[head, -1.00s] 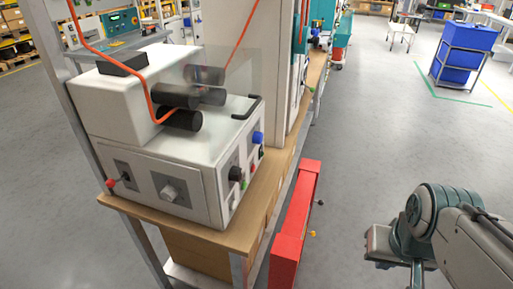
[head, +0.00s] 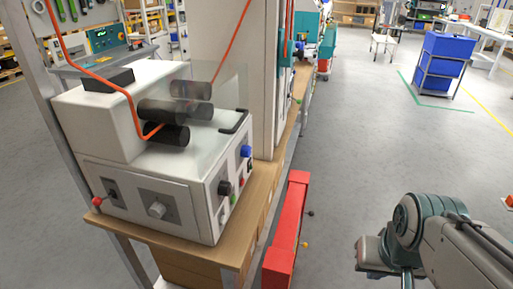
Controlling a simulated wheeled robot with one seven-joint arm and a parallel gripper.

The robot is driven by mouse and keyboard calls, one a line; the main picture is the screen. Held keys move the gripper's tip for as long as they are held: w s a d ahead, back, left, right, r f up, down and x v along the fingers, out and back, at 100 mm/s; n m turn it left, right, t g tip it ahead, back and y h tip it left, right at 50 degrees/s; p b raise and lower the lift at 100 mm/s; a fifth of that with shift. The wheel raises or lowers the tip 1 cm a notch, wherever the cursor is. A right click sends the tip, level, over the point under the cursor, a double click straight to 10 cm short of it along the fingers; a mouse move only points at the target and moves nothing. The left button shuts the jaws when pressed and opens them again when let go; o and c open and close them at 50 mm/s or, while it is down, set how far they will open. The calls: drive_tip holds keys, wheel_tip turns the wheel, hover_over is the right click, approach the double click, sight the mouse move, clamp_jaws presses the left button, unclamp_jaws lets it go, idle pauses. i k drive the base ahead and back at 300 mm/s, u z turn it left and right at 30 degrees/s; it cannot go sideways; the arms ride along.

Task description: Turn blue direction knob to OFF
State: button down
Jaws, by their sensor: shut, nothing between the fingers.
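The blue knob (head: 246,151) sits at the upper far end of the narrow right-hand panel of a white bench machine (head: 105,165). The knob is small, and its pointer and any lettering around it cannot be read. A black knob (head: 225,187) is on the same panel, nearer to me, with small red and green controls between and below. Part of my arm shows at the lower right, well apart from the machine over the floor. My gripper's fingers cannot be made out.
The machine stands on a wooden bench (head: 262,195) with black rollers (head: 165,112), a clear guard and an orange cable (head: 90,68) on top. A red box-like unit (head: 290,225) stands beside the bench. A blue-bin cart (head: 447,60) is farther back. The grey floor between is clear.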

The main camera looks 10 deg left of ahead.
sight(246, 150)
drive_tip(key=z, duration=1.75)
drive_tip(key=k, duration=0.85)
drive_tip(key=u, duration=1.7)
drive_tip(key=i, duration=1)
drive_tip(key=z, duration=0.05)
